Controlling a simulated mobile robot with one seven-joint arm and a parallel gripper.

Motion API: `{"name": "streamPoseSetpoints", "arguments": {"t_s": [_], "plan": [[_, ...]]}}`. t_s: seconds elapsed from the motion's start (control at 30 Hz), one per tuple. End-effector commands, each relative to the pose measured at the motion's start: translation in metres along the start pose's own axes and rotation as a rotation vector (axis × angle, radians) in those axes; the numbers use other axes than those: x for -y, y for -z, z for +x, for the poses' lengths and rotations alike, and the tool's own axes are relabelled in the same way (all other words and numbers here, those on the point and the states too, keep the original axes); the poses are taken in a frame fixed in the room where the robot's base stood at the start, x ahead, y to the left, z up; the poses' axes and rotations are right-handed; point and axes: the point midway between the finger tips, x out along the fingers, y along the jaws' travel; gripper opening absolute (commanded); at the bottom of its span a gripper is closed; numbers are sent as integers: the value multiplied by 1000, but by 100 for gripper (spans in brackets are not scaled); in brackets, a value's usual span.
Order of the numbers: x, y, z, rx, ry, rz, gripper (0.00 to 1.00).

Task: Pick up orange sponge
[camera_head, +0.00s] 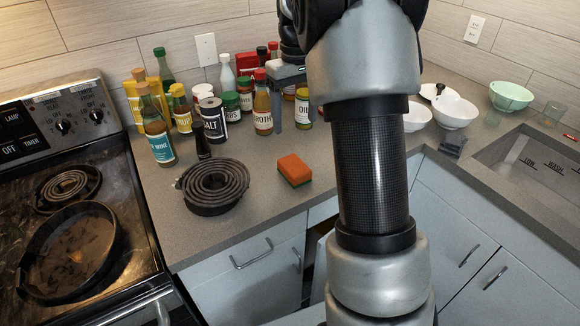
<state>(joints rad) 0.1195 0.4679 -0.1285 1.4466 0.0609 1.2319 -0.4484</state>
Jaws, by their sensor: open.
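The orange sponge (294,169) lies on the grey countertop, orange side up with a green layer along its lower edge. It is right of a black coil burner and left of my arm. My gripper (289,118) is beyond the sponge, among the bottles at the back, apart from the sponge. Its two fingers point down and are spread, with a red-capped bottle close to them. My arm hides part of the counter to the right of the gripper.
The coil burner (212,186) sits on the counter left of the sponge. Several bottles and jars, including a salt container (212,120), crowd the back. The stove (75,215) is at left. White bowls (454,112), a green bowl (510,96) and the sink (535,165) are at right.

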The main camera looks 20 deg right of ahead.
Motion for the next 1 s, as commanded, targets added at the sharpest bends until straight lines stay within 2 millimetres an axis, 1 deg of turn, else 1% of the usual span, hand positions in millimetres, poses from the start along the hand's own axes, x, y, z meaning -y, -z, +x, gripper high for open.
{"name": "streamPoseSetpoints", "arguments": {"t_s": [0.03,0.1,0.3,0.4,0.5,0.67,0.73,0.9,1.0], "plan": [[1,-1,12,3,1,0,70],[1,-1,27,3,1,0,70],[1,-1,71,3,2,2,70],[1,-2,89,3,2,2,70],[1,-1,101,1,0,2,70],[1,-1,110,0,0,1,70],[2,-2,117,2,1,1,70],[4,-4,144,3,2,1,70],[4,-3,155,0,1,1,70]]}}
